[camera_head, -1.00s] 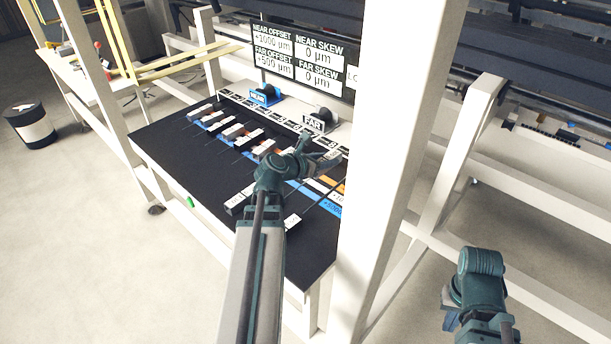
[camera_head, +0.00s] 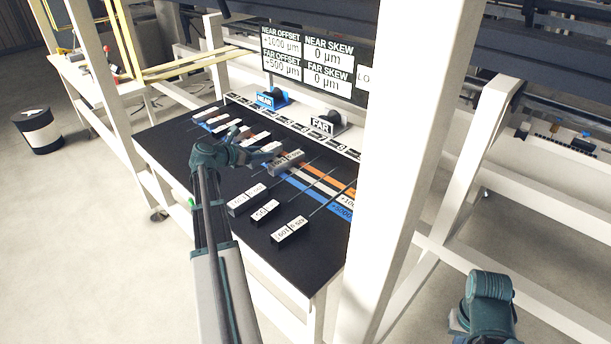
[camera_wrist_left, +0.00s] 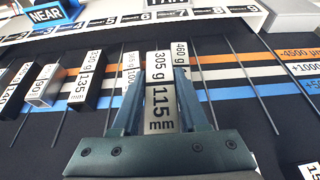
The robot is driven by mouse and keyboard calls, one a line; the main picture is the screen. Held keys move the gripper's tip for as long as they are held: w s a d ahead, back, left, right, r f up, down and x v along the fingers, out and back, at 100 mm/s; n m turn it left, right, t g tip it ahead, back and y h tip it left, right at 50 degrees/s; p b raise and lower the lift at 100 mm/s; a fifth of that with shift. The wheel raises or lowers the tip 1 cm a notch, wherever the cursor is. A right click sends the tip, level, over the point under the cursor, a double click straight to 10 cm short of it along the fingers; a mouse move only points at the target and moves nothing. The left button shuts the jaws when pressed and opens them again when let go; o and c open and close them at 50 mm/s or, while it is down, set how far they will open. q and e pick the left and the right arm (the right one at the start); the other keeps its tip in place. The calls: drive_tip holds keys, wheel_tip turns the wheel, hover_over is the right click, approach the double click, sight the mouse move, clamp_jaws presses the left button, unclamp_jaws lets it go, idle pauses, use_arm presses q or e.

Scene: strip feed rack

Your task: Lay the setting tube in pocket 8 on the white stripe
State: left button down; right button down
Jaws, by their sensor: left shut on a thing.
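My left gripper (camera_head: 276,160) is shut on a long grey block with white labels (camera_head: 288,162). In the left wrist view the fingers (camera_wrist_left: 159,105) grip both sides of this block, and its label (camera_wrist_left: 159,75) reads 305 g, 115 mm. It is over or on the stripes; I cannot tell if it touches the surface. The white stripe (camera_wrist_left: 227,72) runs between an orange stripe (camera_wrist_left: 228,58) and a blue stripe (camera_wrist_left: 228,93). Pocket number labels run along the back; pocket 8's label (camera_wrist_left: 207,12) is right of the block. The right gripper (camera_head: 458,326) is partly hidden by my arm.
Several labelled blocks lie along the stripes to the left, including a 330 g, 135 mm one (camera_wrist_left: 85,80). Several more (camera_head: 290,231) lie near the front of the black table (camera_head: 190,165). Thin dark rods (camera_wrist_left: 250,85) cross the stripes. A white post (camera_head: 400,150) stands at right.

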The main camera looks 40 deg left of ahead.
use_arm(q)
drive_tip(key=b, duration=0.1)
hover_over(306, 177)
drive_tip(key=shift+s+a+f, duration=0.2)
drive_tip(key=shift+a+f, duration=0.25)
drive_tip(key=shift+f, duration=0.2)
drive_tip(key=f+b, duration=0.1)
drive_tip(key=b, duration=0.1)
drive_tip(key=f+b, duration=0.1)
drive_tip(key=f, duration=0.1)
drive_tip(key=shift+w+d+f+b, duration=0.2)
drive_tip(key=shift+d+f+b, duration=0.1)
drive_tip(key=shift+d+b, duration=0.1)
drive_tip(key=shift+f, duration=0.15)
drive_tip(key=shift+c, duration=2.2)
unclamp_jaws()
